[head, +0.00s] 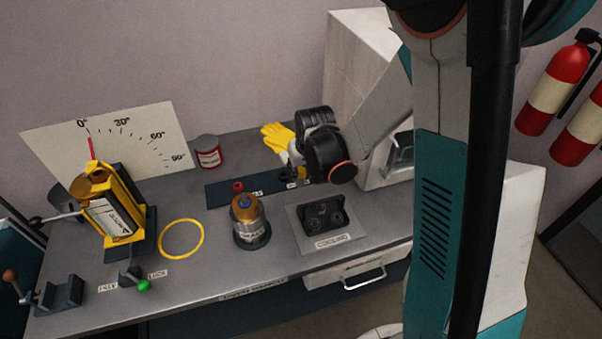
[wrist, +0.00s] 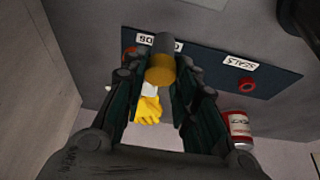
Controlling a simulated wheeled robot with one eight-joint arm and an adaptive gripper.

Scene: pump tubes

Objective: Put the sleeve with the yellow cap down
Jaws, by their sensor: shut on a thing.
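The sleeve with the yellow cap (wrist: 161,70) shows between my fingertips in the wrist view, a short grey cylinder with a yellow end. My gripper (wrist: 160,82) is shut on it. In the head view my black wrist hides most of the gripper, and only a bit of the yellow cap (head: 302,172) shows. The sleeve is over or close to the labelled end of the dark blue mat (head: 215,196). I cannot tell whether it touches the mat.
A red seal (head: 238,186) lies on the mat. Yellow gloves (head: 277,136) and a red-white can (head: 207,152) are behind it. A brass-topped pump part (head: 248,215) and a black cooling block (head: 324,215) stand in front. A grey cabinet (head: 352,60) is close on the right.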

